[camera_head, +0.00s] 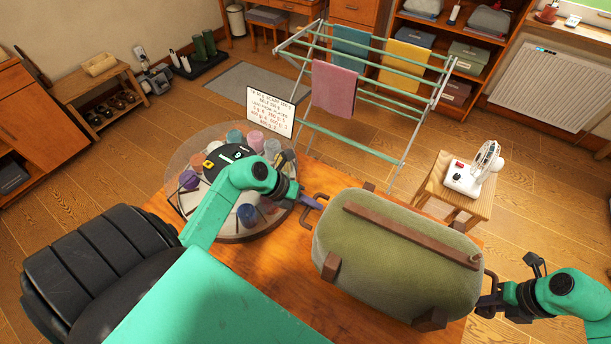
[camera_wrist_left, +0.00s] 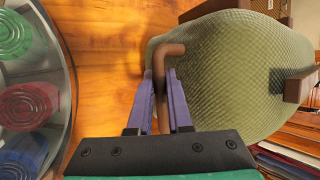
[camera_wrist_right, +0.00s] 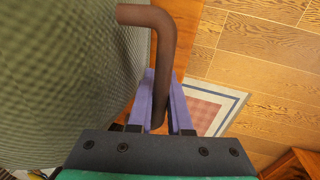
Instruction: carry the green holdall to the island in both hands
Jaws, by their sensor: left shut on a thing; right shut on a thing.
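The green holdall (camera_head: 385,255), a rounded quilted bag with brown trim, is at the lower middle of the head view, over the wooden island top (camera_head: 270,275). I cannot tell whether it touches the top. My left gripper (camera_head: 316,204) is shut on the brown handle at its left end; the left wrist view shows this handle (camera_wrist_left: 172,52) between the purple fingers (camera_wrist_left: 160,85). My right gripper (camera_head: 488,300) is at the right end; in the right wrist view its fingers (camera_wrist_right: 161,85) are shut on the other brown handle (camera_wrist_right: 155,18).
A round clear tray (camera_head: 235,228) with several coloured jars stands left of the bag, close to my left arm. A sign (camera_head: 270,111) stands behind it.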

